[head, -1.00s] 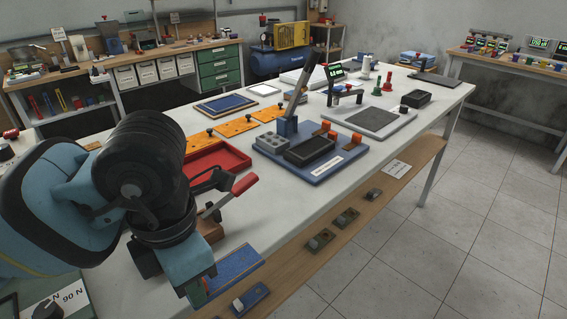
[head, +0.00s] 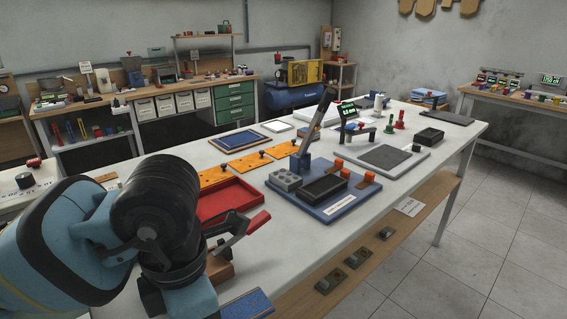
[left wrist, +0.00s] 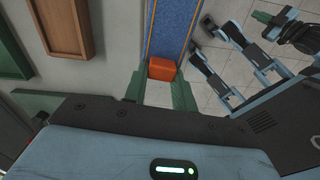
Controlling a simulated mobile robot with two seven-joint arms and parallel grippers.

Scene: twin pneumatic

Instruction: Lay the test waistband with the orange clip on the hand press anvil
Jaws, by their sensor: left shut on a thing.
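The test waistband is a blue strip with orange edge lines (left wrist: 176,25) in the left wrist view. Its orange clip (left wrist: 162,69) is at the near end, between the green fingers of my left gripper (left wrist: 161,88), which is shut on it. In the head view a piece of the blue band (head: 250,303) shows at the bottom, by the table's front edge; my left arm hides the fingers. A lever stands upright on a blue base (head: 345,205) with a black tray-like block (head: 323,187); I cannot tell whether this is the hand press. Green-tipped parts in the left wrist view (left wrist: 270,24) may be my right gripper.
A red tray (head: 226,199) and a red-handled lever (head: 258,222) on a wooden block stand close to my left arm. Orange plates (head: 250,161) lie behind the tray. A grey pad (head: 385,157) lies further right. A shelf (head: 352,269) runs below the table.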

